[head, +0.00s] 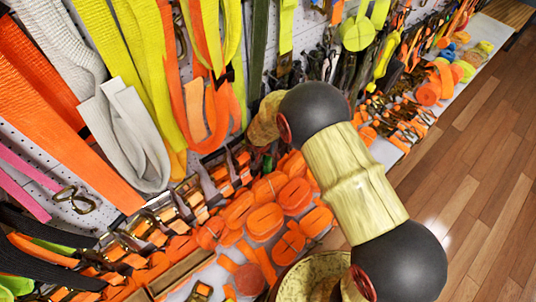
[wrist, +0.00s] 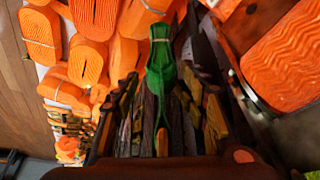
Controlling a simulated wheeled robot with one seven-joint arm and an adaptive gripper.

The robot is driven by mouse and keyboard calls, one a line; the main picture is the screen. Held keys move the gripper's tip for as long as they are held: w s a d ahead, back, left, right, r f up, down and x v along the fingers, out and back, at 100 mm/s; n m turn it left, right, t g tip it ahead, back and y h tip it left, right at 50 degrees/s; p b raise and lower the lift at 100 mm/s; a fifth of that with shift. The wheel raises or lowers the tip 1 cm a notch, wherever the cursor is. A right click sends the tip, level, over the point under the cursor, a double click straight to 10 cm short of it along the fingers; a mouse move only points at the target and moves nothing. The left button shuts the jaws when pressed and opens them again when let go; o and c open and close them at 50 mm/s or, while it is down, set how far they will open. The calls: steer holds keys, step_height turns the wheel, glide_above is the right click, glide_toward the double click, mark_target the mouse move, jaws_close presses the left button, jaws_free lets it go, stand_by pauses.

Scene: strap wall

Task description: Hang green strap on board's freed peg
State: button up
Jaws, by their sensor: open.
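A bundled green strap (wrist: 161,68) shows in the middle of the wrist view, with a pale band around its upper part and a narrow tail hanging down. My gripper (wrist: 170,95) is open, and the green strap lies in the space between its dark fingers. I cannot tell whether either finger touches it. In the head view my arm hides most of the gripper, and only a small bit of green (head: 268,163) shows below the arm's end. The white pegboard (head: 12,140) carries many hanging straps. I cannot make out which peg is free.
Orange strap bundles (head: 265,221) crowd the shelf below the board, close to my gripper. Yellow, white and orange straps hang at the left. A dark olive strap (head: 258,45) hangs above my arm's end. The wooden floor (head: 480,130) at the right is clear.

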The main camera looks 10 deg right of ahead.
steer(key=shift+a+r, duration=0.15)
steer(key=shift+r, duration=0.45)
steer(key=v, duration=0.6)
steer(key=shift+s+r, duration=0.35)
